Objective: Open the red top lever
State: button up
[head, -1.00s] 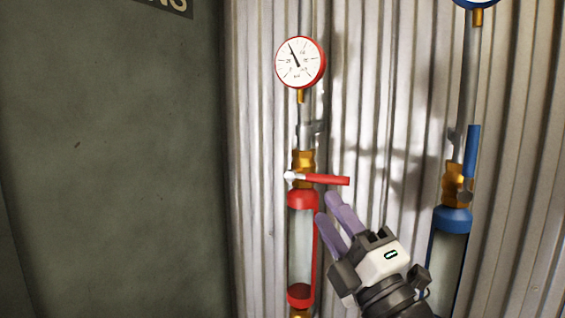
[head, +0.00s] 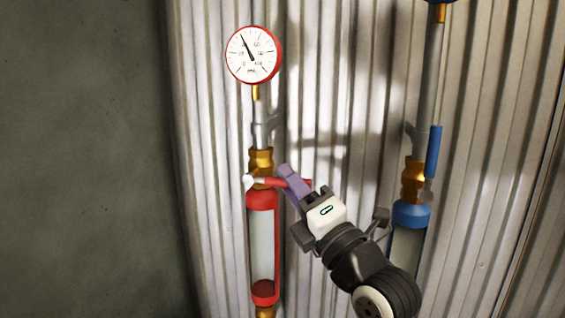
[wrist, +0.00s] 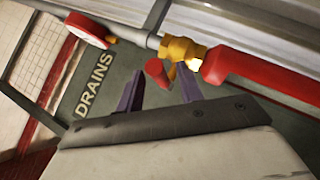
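The red top lever (head: 272,182) sticks out level to the right from the brass valve (head: 261,160) on the red pipe, above the red-capped sight tube (head: 262,240). My gripper (head: 290,181) is at the lever's outer part, its purple fingers hiding some of it. In the wrist view the lever's red end (wrist: 156,72) points toward the camera, between the two spread fingers of my gripper (wrist: 160,92). A gap shows on both sides, so the fingers are open and not closed on it.
A red-rimmed gauge (head: 254,54) sits above the valve. On the right is a second pipe with an upright blue lever (head: 433,152) and blue-capped tube (head: 411,215). A corrugated metal wall (head: 340,80) stands close behind. A "DRAINS" sign (wrist: 93,85) shows in the wrist view.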

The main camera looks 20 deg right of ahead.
jog(key=shift+p+x, duration=0.4)
jog(key=shift+x, duration=1.25)
grip_shut()
